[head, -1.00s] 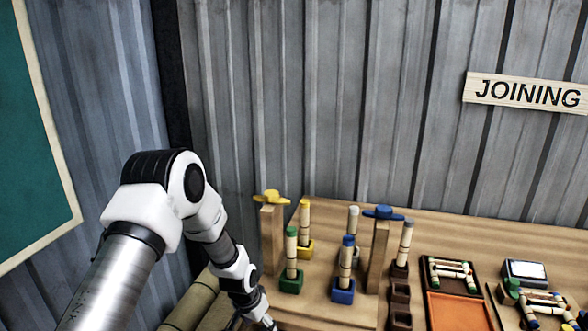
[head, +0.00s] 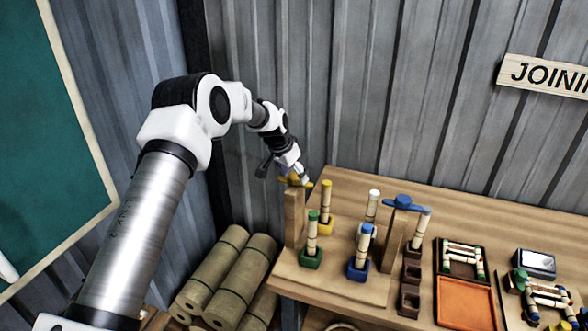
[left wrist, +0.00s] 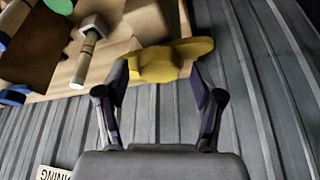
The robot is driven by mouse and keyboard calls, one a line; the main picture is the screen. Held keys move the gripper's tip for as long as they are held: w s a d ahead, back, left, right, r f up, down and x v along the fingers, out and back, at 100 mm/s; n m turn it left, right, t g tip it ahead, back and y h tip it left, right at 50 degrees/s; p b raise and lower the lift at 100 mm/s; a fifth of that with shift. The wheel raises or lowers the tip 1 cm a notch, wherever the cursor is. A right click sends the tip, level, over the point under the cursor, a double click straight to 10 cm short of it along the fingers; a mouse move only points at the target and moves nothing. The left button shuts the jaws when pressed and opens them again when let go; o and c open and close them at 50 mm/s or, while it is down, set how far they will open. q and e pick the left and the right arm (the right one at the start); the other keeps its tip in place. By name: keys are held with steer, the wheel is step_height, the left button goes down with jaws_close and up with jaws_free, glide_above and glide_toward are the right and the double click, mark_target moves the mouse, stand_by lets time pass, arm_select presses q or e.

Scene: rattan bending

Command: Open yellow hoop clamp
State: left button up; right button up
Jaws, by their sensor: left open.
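The yellow hoop clamp (head: 296,181) is a yellow winged knob on top of a wooden post (head: 293,217) at the left end of the bench. In the left wrist view the yellow knob (left wrist: 160,63) lies between and just beyond the fingertips, with one wing reaching to the right. My left gripper (head: 284,172) is at the knob, above the post. It is open, with one finger on each side of the knob in the left wrist view (left wrist: 160,80). Whether a finger touches the knob I cannot tell. My right gripper is not in view.
A blue winged knob (head: 403,202) tops a second post to the right. Rattan pieces stand in green (head: 312,257), yellow and blue (head: 358,267) holders between the posts. An orange tray (head: 465,302) lies further right. Rolled bundles (head: 240,285) lie left of the bench.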

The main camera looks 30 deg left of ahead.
arm_select(q)
steer(key=shift+w+f, duration=0.3)
steer(key=shift+s+r, duration=0.15)
steer(key=c, duration=1.1)
steer(key=shift+c, duration=0.2)
